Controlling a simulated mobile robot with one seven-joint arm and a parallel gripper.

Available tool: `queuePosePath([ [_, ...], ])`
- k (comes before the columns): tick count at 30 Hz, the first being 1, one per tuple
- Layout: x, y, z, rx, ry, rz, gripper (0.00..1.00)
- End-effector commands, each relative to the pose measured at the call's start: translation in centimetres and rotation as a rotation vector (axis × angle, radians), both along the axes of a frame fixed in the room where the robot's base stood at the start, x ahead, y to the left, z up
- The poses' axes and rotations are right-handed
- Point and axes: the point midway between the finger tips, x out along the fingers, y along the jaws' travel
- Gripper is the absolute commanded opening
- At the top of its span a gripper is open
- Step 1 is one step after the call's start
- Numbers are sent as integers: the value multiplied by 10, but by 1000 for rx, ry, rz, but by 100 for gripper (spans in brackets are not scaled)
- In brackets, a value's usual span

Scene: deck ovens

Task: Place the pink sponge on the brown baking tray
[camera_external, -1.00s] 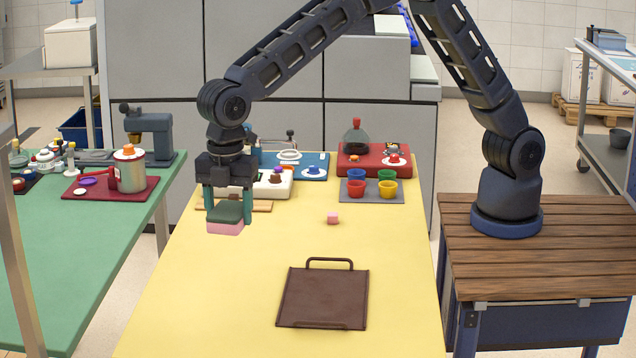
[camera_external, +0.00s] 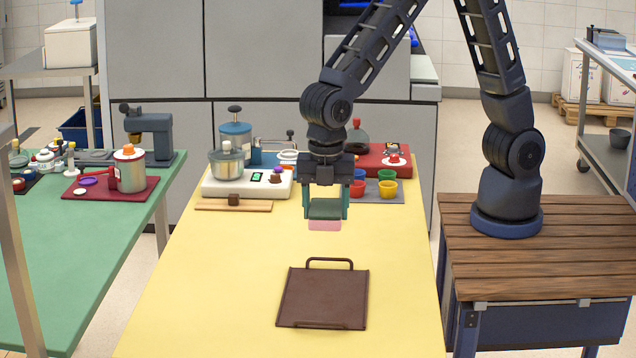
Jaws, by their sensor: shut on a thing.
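The pink sponge (camera_external: 325,225) has a dark green top layer and a pink underside. My gripper (camera_external: 326,212) is shut on its green part, with one teal finger on each side. The sponge is held above the yellow table, behind the tray in the picture. The brown baking tray (camera_external: 323,298) lies flat and empty on the yellow table, nearer the camera, with a handle at its far edge. The sponge and the tray are apart.
A white scale (camera_external: 215,186) with a glass jar stands at the back left of the yellow table (camera_external: 210,290). Colored cups (camera_external: 387,188) stand on a grey mat at the back right, close to my gripper. A red tray (camera_external: 370,162) lies behind them. The table around the brown tray is clear.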

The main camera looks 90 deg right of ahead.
Motion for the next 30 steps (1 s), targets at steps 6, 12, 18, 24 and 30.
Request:
queuePosePath([
  [6, -1, 0, -50, -2, 4, -1, 37],
  [12, -1, 0, -93, -3, 4, 1, 37],
  [18, 0, 1, -126, -1, 2, -1, 37],
  [24, 0, 1, -138, 0, 2, -1, 37],
  [30, 0, 0, -158, -2, 3, -1, 37],
])
